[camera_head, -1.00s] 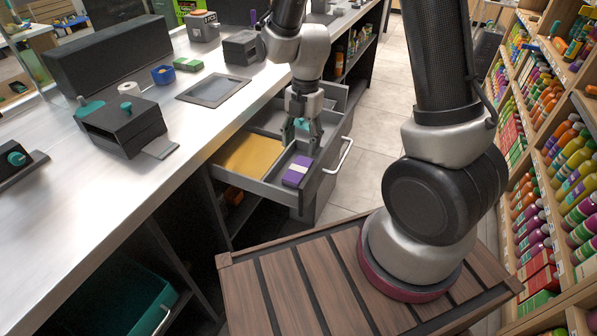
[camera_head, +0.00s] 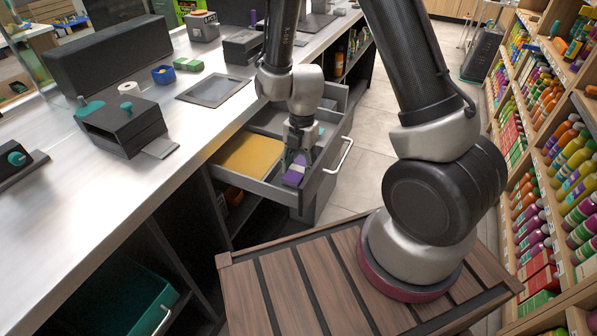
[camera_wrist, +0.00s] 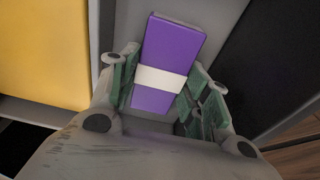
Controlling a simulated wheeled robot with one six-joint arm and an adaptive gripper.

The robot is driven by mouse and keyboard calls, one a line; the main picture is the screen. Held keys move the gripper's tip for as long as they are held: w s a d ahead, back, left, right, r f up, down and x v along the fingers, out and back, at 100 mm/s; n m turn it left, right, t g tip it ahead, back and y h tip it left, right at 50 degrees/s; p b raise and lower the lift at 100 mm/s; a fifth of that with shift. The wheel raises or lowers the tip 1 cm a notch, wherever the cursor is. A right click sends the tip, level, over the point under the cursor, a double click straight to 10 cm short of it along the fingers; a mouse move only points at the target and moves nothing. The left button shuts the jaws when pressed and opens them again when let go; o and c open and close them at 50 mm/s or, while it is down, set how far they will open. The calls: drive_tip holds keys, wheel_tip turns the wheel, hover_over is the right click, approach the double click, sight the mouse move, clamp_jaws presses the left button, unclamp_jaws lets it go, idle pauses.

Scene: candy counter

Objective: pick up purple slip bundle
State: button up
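The purple slip bundle (camera_head: 294,175) lies in the right front compartment of the open grey drawer (camera_head: 263,189). In the wrist view the bundle (camera_wrist: 178,50) is a purple block with a white band around its middle. My gripper (camera_head: 296,160) is down in the drawer over the bundle. In the wrist view its green-padded fingers (camera_wrist: 160,95) stand open on either side of the bundle's near part. A small gap shows on the left, and the right finger is close to the bundle; I cannot tell whether it touches.
A yellow stack (camera_head: 247,154) fills the drawer compartment on the left, behind a divider. The drawer's front wall and handle (camera_head: 340,156) are close on the right. The steel counter (camera_head: 120,190) runs along the left; shelves of bottles (camera_head: 560,170) stand on the right.

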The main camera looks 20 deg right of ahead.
drive_tip(key=c, duration=0.4)
drive_tip(key=shift+r, duration=0.1)
